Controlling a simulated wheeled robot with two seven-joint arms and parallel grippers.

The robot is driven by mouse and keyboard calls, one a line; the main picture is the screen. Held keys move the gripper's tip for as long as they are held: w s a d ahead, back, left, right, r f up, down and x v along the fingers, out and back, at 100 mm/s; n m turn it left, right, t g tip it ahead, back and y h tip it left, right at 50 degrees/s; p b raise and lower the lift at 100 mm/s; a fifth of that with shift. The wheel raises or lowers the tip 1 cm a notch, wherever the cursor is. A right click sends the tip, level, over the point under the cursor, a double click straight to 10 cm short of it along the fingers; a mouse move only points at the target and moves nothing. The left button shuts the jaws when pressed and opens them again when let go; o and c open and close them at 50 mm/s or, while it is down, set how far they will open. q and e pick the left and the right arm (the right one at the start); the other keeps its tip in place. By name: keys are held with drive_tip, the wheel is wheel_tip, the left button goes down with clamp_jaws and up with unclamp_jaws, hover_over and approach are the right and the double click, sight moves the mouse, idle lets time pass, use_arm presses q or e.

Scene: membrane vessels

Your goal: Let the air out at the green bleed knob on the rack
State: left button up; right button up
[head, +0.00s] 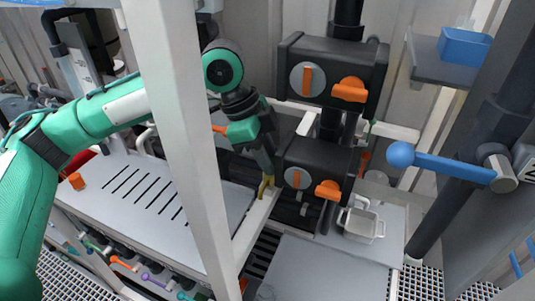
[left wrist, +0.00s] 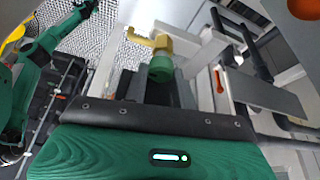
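The green bleed knob (left wrist: 160,68) shows in the left wrist view, on a yellow brass fitting (left wrist: 160,44) by a pale rack post. In the head view the fitting (head: 265,186) shows just below my left gripper (head: 263,166), and the knob is hidden by the gripper. In the left wrist view the two dark fingers of my left gripper (left wrist: 157,86) lie on either side of the knob. I cannot tell whether they touch it. My right gripper cannot be made out in either view.
A white rack post (head: 185,140) stands before my left arm. Dark valve blocks with orange handles (head: 348,90) are right of the gripper. A blue ball-ended lever (head: 440,165) juts in at right. A metal basket (head: 360,224) sits on the lower shelf.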

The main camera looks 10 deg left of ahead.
use_arm(q)
drive_tip(key=shift+c, duration=0.8)
drive_tip(key=n+t, duration=0.2)
drive_tip(key=n, duration=0.3)
drive_tip(key=o, duration=1)
